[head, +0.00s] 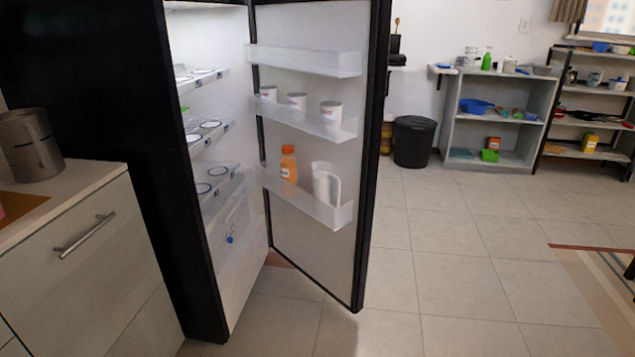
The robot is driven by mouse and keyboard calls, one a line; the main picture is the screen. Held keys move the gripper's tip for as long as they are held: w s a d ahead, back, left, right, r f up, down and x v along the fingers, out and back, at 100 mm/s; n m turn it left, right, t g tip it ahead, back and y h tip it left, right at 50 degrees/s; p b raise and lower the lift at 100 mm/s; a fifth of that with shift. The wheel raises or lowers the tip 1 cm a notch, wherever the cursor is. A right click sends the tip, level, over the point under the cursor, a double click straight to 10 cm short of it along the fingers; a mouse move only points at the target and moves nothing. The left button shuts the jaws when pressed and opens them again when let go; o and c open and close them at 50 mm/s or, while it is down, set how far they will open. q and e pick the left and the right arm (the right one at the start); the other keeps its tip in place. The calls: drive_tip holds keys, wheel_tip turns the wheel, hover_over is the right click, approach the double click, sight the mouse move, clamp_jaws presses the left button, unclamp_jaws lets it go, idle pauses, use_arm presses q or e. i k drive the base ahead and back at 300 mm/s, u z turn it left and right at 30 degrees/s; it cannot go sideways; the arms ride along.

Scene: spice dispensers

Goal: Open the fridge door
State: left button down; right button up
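The black fridge (150,150) stands at the left of the head view, seen from its side and front. Its door (318,262) stands wide open, swung out to the right, with its white inner face showing. The door's shelves hold white cups, an orange bottle (289,164) and a white jug (325,184). Inside the fridge, shelves (210,135) with round ring markings show. The outer face and handle of the door are hidden. Neither of my grippers is in view.
A black bin (412,142), a grey shelf unit (458,110) and a dark rack (590,155) stand along the back wall. The tiled floor (450,260) right of the door is clear.

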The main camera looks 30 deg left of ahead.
sight(324, 50)
drive_tip(key=z, duration=0.4)
drive_tip(key=k, duration=0.3)
drive_tip(key=u, duration=1.4)
drive_tip(key=i, duration=0.85)
drive_tip(key=z, duration=0.6)
drive_tip(key=i, duration=0.75)
drive_tip(key=z, duration=0.75)
